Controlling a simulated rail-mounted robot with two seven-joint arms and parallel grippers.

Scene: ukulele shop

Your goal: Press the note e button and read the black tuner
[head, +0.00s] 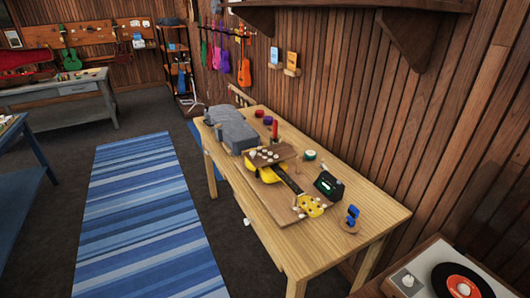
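The black tuner (328,185) stands on the wooden table (370,205), right of a yellow ukulele (312,207). Its small screen shows green, but the reading is too small to make out. A brown board with several pale round buttons (265,154) sits over the ukulele's body end. Any letters on these buttons are too small to read, so I cannot tell which is note e. Neither of my grippers is in view.
A grey case (232,130) lies on the table's far end. A red cylinder (275,128) and small round tins stand behind the button board. A blue item (352,214) on a wooden stand is near the right end. A record player (425,275) is at lower right. A striped rug (150,220) lies left.

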